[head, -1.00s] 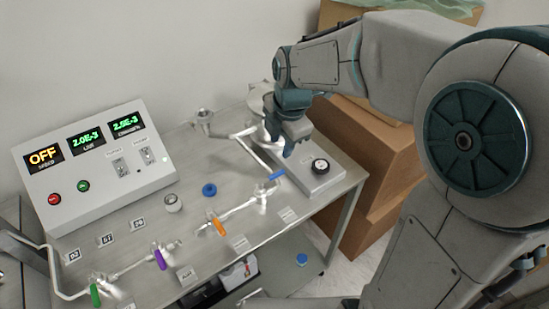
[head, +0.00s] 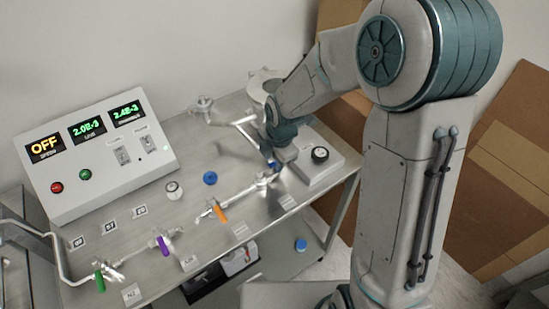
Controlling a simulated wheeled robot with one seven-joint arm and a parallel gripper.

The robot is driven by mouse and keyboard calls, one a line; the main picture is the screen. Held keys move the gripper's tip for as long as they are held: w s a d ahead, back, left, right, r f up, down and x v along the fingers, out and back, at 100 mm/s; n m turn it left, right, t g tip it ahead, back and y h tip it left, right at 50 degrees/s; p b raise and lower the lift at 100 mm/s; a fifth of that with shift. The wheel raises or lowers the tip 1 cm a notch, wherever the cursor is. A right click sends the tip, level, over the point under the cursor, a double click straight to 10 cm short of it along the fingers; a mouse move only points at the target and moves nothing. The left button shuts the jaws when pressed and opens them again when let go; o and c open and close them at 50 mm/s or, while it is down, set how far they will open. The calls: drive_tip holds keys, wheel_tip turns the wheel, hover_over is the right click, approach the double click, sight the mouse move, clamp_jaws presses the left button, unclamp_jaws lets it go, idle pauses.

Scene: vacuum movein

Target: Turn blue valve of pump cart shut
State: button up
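The pump cart (head: 150,255) is a metal table with pipework and small coloured valve handles. The blue valve (head: 274,167) is at the right end of the pipe run, beside the white box with a black knob. Most of its handle is hidden by my gripper. My gripper (head: 275,160) points down right at the blue handle and seems to touch it or be just over it. Its fingers are too small and dark to tell whether they are open or shut on the handle.
Orange (head: 220,213), purple (head: 162,246) and green (head: 99,280) valve handles line the pipe to the left. A control panel (head: 100,155) reading OFF stands at the back left. The black-knobbed box (head: 318,170) is close to the right of my gripper. Cardboard boxes (head: 500,170) stand right of the cart.

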drive_tip(key=shift+f, duration=0.1)
clamp_jaws()
